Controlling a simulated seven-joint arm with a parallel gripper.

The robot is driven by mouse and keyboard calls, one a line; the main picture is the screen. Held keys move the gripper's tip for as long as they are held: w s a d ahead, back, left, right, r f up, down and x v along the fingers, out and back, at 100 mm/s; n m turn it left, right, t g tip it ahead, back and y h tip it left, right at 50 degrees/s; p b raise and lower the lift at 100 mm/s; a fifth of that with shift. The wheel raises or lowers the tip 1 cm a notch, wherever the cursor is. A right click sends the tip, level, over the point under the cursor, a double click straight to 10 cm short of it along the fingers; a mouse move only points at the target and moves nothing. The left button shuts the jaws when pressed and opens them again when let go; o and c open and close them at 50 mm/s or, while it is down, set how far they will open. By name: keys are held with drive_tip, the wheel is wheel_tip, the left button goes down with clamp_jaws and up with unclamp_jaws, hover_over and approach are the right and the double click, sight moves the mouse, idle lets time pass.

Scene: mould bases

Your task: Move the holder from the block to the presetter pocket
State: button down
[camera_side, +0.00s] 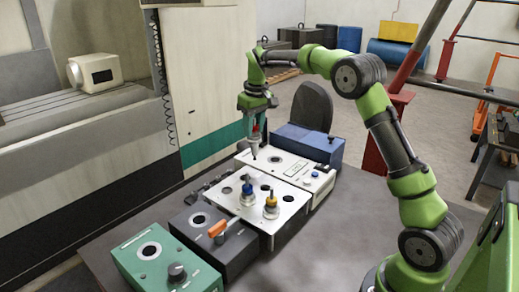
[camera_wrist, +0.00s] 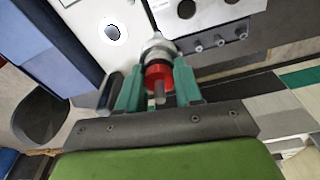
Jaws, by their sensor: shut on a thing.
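My gripper (camera_side: 256,125) is shut on a holder (camera_side: 255,147) with a red ring and a grey tapered lower end. It hangs upright above the far left part of the white units. In the wrist view the holder (camera_wrist: 157,50) is between the green fingers (camera_wrist: 158,88). The block (camera_side: 289,212) is a pale plate with several round holes; a blue-ringed holder (camera_side: 248,196) and an orange-ringed holder (camera_side: 270,207) stand in it. A white unit (camera_side: 300,176) behind it, seemingly the presetter, has a round pocket (camera_wrist: 112,33), empty in the wrist view. The holder looks clear of both.
A blue box (camera_side: 312,145) stands behind the white unit. A dark box (camera_side: 197,222) with an orange handle (camera_side: 219,228) and a green box (camera_side: 152,251) with a knob stand in front. A machine enclosure (camera_side: 205,80) rises at the left. The table's right front is clear.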

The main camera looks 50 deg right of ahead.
drive_tip(key=s+d+r+m, duration=0.2)
drive_tip(key=d, duration=0.7)
wheel_tip(320, 180, down, 12)
drive_tip(key=shift+w+m, duration=0.15)
drive_tip(key=shift+m, duration=0.15)
idle(0.4)
drive_tip(key=shift+r, duration=0.1)
drive_tip(key=c, duration=0.7)
unclamp_jaws()
drive_tip(key=shift+o, duration=0.2)
